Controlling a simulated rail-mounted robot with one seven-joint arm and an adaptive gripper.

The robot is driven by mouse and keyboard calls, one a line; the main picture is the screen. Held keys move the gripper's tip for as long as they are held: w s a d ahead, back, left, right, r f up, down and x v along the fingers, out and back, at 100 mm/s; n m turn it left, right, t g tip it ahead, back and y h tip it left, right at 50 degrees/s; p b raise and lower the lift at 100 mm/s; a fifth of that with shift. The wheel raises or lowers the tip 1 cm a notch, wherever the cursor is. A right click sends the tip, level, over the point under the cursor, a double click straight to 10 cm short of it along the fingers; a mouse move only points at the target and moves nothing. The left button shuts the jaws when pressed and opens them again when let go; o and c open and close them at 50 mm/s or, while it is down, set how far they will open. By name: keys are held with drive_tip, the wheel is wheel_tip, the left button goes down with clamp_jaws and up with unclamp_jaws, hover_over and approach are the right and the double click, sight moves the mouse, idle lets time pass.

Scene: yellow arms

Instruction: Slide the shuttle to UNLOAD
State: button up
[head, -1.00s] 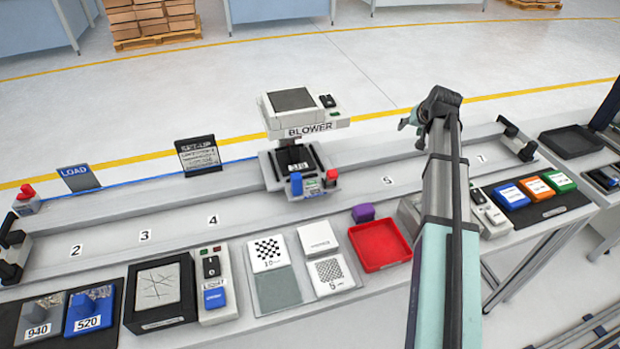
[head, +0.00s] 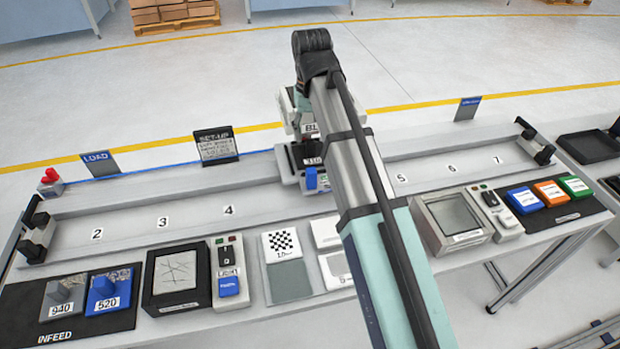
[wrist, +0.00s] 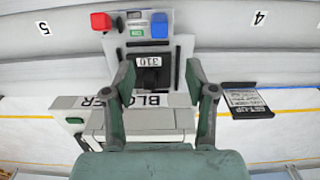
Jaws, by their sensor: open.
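The shuttle (head: 289,180) is a pale carriage on the rail under the blower, between marks 4 and 5. It carries a dark block (wrist: 149,61) labelled 310, with a red knob (wrist: 101,21) and a blue knob (wrist: 160,25) at its front edge. In the head view the blue knob (head: 311,178) shows and my arm hides the red one. My gripper (wrist: 158,74) is open and empty in the wrist view, its fingers spread over the block and blower; contact is not visible. A blue sign (head: 468,108), text unreadable, stands at the rail's right end.
The rail (head: 130,213) runs left to right, with a LOAD sign (head: 98,162) and a SET-UP sign (head: 216,146) behind it. The blower (wrist: 150,121) stands over the shuttle. End stops (head: 534,145) close the rail. The rail right of mark 5 looks clear.

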sight(311, 178)
wheel_tip(311, 178, down, 17)
drive_tip(key=p, duration=0.4)
drive_tip(key=shift+f, duration=0.1)
drive_tip(key=shift+c, duration=0.3)
clamp_jaws()
